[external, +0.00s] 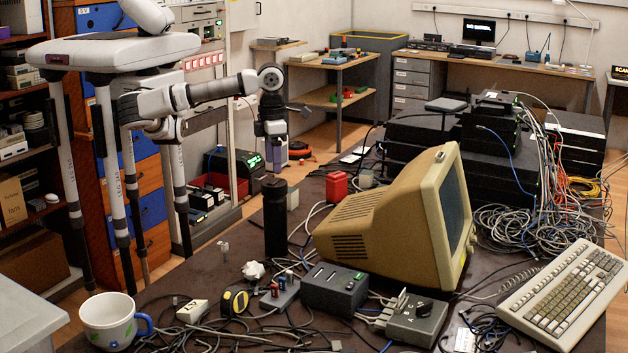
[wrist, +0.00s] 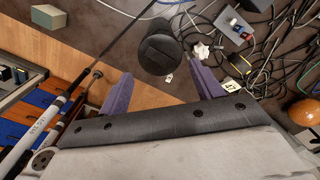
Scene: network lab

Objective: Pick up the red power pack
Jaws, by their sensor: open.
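The red power pack (external: 337,186) is a small red block in the external view, on the dark table left of the old beige monitor. I do not see it in the wrist view. My gripper (external: 276,164) hangs from my arm above the table's left edge, to the left of and higher than the red pack in the picture. In the wrist view my gripper (wrist: 164,84) shows two purple fingers spread apart with nothing held between them. It is apart from the red pack.
A tall black cylinder (external: 276,222) stands just below my gripper; it also shows in the wrist view (wrist: 160,50). A small pale block (external: 292,199) is beside it. The beige monitor (external: 385,222), loose cables (external: 520,232) and a mug (external: 110,322) crowd the table.

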